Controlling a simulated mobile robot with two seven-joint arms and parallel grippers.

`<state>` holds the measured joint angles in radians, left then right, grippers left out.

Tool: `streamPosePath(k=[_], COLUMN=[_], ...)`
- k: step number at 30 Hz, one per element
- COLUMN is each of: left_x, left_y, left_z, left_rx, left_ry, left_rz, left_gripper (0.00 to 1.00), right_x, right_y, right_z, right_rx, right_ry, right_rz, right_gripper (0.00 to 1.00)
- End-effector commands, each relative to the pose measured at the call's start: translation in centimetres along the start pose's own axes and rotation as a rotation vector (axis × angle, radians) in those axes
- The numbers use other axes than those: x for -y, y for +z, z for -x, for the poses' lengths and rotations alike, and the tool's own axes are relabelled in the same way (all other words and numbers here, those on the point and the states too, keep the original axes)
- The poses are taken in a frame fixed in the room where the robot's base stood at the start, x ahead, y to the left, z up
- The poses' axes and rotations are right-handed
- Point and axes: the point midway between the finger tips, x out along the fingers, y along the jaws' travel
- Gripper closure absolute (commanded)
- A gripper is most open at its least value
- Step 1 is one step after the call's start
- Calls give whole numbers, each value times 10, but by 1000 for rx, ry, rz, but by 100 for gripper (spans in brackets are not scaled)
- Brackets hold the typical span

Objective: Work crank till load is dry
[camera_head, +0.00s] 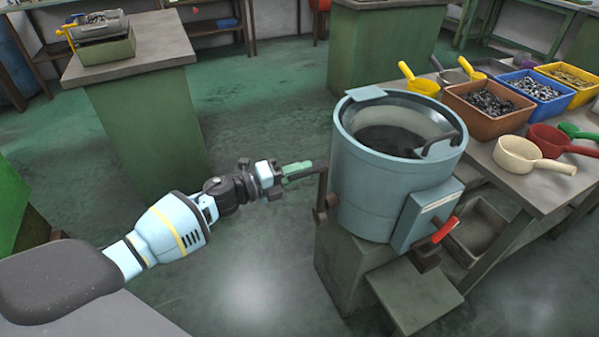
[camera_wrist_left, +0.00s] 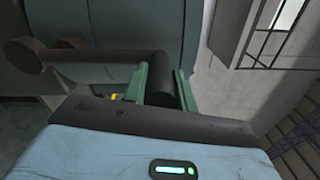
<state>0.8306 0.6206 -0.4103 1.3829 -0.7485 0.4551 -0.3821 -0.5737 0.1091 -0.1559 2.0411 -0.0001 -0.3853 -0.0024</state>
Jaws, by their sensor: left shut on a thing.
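A light blue drum machine (camera_head: 390,190) stands on a green pedestal at centre right. Its top is open, with a dark handle at the rim and a dark inside; I cannot make out the load. The crank (camera_head: 322,190) is on the drum's left side, its arm upright and its grip pointing left. My left gripper (camera_head: 298,172) has its green fingers on the crank grip. In the left wrist view the fingers (camera_wrist_left: 162,88) sit on both sides of the dark crank grip (camera_wrist_left: 163,82). My right gripper is not in view.
A workbench (camera_head: 530,190) at right holds bins of metal parts, including a brown bin (camera_head: 488,105) and a blue bin (camera_head: 535,88), plus several scoops. A grey tray (camera_head: 478,230) sits below. A green cabinet (camera_head: 145,120) with a parts tray stands at left. Open floor lies between.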

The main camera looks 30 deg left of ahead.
Motion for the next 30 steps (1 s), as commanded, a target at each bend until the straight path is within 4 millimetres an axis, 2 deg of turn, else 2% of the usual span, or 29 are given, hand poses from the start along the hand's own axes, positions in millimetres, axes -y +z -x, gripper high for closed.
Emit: streamPosePath(k=[1,2,6,7,17,30], left_x=[1,1,1,1,-1,-2], left_y=[1,1,1,1,0,0], left_z=[0,0,0,0,4,65], left_rx=[2,2,2,2,1,1], left_ry=[-1,-1,-1,0,1,3], left_rz=[-3,-3,-3,-3,-2,-2], left_gripper=[100,72,53,51,51,51], right_x=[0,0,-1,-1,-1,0], right_y=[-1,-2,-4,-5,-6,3], right_z=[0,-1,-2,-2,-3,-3], right_rx=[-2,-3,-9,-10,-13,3], right_ry=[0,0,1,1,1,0], right_rz=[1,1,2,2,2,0], right_gripper=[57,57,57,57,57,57])
